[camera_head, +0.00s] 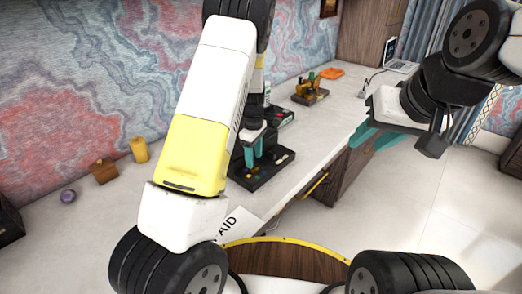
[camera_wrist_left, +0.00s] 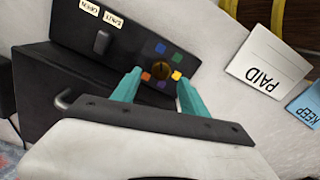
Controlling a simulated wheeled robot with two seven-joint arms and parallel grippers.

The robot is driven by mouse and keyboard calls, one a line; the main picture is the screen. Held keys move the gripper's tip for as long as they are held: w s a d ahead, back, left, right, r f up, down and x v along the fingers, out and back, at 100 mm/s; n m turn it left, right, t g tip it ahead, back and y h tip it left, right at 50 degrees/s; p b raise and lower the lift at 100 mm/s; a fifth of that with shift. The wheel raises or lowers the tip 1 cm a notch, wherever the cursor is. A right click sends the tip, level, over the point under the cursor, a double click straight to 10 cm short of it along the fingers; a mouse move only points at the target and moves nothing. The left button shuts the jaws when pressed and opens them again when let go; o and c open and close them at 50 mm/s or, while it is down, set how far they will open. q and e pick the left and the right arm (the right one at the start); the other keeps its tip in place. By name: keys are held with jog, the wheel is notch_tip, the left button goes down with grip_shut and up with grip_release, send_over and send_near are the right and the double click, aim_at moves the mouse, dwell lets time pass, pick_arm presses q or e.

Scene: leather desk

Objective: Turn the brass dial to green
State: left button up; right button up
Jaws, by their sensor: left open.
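The brass dial (camera_wrist_left: 161,71) is a small round knob on a dark panel (camera_wrist_left: 125,38). Coloured squares ring it, including a green square (camera_wrist_left: 177,57) at its upper right and a yellow one (camera_wrist_left: 176,75) at its right. Which colour the dial points to is too small to tell. My left gripper (camera_wrist_left: 160,76) is open, its teal fingers on either side of the dial; I cannot tell whether they touch it. In the head view my left gripper (camera_head: 252,150) is over the dark box on the desk, and its arm hides part of it. My right gripper (camera_head: 372,137) is away at the right, past the desk edge.
The panel also has a switch (camera_wrist_left: 102,41) with small labels. A PAID card (camera_wrist_left: 262,66) and a blue KEEP card (camera_wrist_left: 306,108) lie beside it. A small brass-coloured device (camera_head: 310,88) and an orange item (camera_head: 331,73) stand farther along the white desk (camera_head: 322,120).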

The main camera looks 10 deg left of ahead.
aim_at(255, 165)
pick_arm(q)
jog(key=shift+f, duration=1.75)
jog(key=shift+c, duration=0.2)
grip_shut()
jog(key=shift+m, duration=0.4)
jog(key=m, duration=0.5)
jog(key=shift+w+r+m, duration=0.1)
jog(key=shift+m, duration=0.2)
jog(key=m, duration=0.5)
jog(key=shift+d, duration=0.1)
jog(key=shift+m, duration=0.4)
